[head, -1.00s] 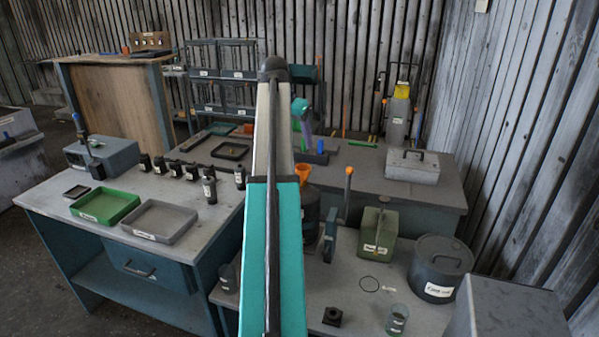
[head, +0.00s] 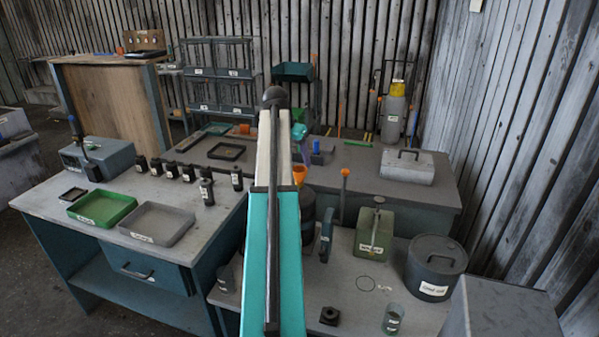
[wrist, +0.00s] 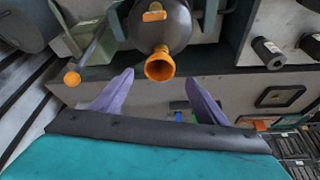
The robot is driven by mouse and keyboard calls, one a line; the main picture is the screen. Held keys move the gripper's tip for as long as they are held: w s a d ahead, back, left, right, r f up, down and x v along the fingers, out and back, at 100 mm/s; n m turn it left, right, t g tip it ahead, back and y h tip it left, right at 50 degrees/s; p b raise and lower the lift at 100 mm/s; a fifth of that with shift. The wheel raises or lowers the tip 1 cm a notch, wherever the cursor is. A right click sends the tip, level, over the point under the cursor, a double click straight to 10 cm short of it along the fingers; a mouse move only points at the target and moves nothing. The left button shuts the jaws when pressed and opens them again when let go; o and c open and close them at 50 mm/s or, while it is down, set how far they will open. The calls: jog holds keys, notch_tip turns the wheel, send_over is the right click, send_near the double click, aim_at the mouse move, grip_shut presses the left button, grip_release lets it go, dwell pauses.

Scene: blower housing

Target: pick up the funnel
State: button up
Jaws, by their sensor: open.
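The orange funnel (head: 300,174) shows in the head view just right of my arm, above a dark round container (head: 307,222) partly hidden by the arm. In the wrist view the funnel (wrist: 160,65) is near the centre, wide mouth toward the camera, against the dark rounded body (wrist: 160,25). My gripper (wrist: 160,78) is open, with one purple finger on either side of the funnel in the picture. Nothing is held. I cannot tell the remaining gap in depth. In the head view my gripper (head: 303,147) is mostly hidden behind the arm, just above the funnel.
An orange-knobbed rod (head: 345,178) stands close to the right of the funnel. A green can (head: 374,235) and a dark lidded pot (head: 435,265) stand further right. Several black cylinders (head: 206,190) and a green tray (head: 101,207) occupy the left bench.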

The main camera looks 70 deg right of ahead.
aim_at(299, 169)
jog(key=shift+d+f, duration=0.15)
jog(key=shift+f, duration=0.15)
jog(key=shift+p+x, duration=1.35)
jog(key=shift+x, duration=1.05)
jog(key=c, duration=0.9)
